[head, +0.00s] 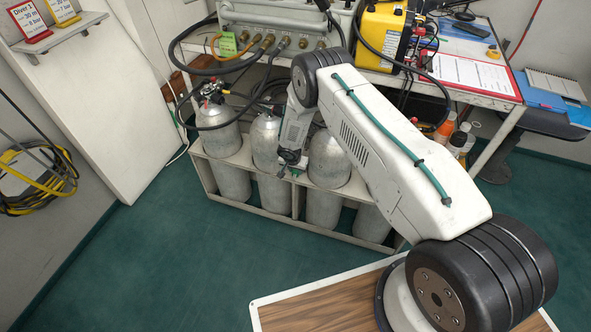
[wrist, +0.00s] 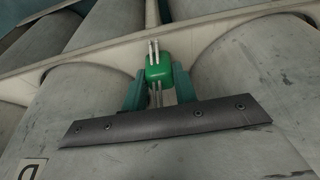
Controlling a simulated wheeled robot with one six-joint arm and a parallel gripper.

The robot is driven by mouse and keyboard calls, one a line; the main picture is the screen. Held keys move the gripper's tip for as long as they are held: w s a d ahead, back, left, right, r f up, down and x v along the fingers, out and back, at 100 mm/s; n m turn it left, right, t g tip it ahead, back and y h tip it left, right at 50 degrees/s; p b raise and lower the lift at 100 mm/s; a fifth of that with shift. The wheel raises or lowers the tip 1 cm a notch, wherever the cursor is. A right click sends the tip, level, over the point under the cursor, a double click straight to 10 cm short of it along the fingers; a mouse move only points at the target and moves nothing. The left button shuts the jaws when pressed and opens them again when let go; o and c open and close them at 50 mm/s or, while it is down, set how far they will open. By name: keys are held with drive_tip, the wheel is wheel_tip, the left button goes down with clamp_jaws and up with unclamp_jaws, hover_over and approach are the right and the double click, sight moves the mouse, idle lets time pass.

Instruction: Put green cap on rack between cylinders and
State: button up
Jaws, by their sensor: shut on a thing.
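The green cap (wrist: 159,72) is between my gripper's two teal fingers in the wrist view. My gripper (wrist: 152,92) is shut on it, with thin pale rods showing beside the cap. Behind the cap is the pale rail of the rack (wrist: 95,60), with grey cylinders on both sides. In the head view my gripper (head: 290,170) is low at the front of the rack (head: 205,170), between two grey cylinders (head: 265,145) and (head: 328,160). The cap is too small to make out there. Whether the cap touches the rail I cannot tell.
Another cylinder (head: 220,130) stands at the rack's left with a valve and hose on top. The air panel (head: 285,22) and a yellow case (head: 382,35) are on the bench behind. Bottles (head: 458,138) stand right of the rack. The green floor in front is clear.

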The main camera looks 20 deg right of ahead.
drive_tip(key=o, duration=0.9)
drive_tip(key=shift+f, duration=0.1)
drive_tip(key=shift+o, duration=0.2)
drive_tip(key=v, duration=1.2)
drive_tip(key=shift+r, duration=0.2)
drive_tip(key=s+d+r+n+h, duration=0.1)
drive_tip(key=s+d+r, duration=0.15)
drive_tip(key=r, duration=1.25)
drive_tip(key=s+d+r+h, duration=0.1)
drive_tip(key=s+d+r, duration=0.15)
drive_tip(key=r, duration=1.15)
drive_tip(key=s+d+r+n, duration=0.1)
drive_tip(key=s+d+r, duration=0.2)
drive_tip(key=s+r, duration=1)
drive_tip(key=s+a+r+n+y, duration=0.1)
drive_tip(key=s+r, duration=0.2)
drive_tip(key=s, duration=0.6)
drive_tip(key=s+r+n+g+y, duration=0.1)
drive_tip(key=s+r+n, duration=0.1)
drive_tip(key=s, duration=0.7)
drive_tip(key=s+a+r+n+y, duration=0.1)
drive_tip(key=s+r, duration=0.3)
drive_tip(key=s, duration=0.6)
drive_tip(key=shift+a+r+n+g+y, duration=0.35)
drive_tip(key=shift+n+y, duration=0.15)
drive_tip(key=shift+n, duration=0.1)
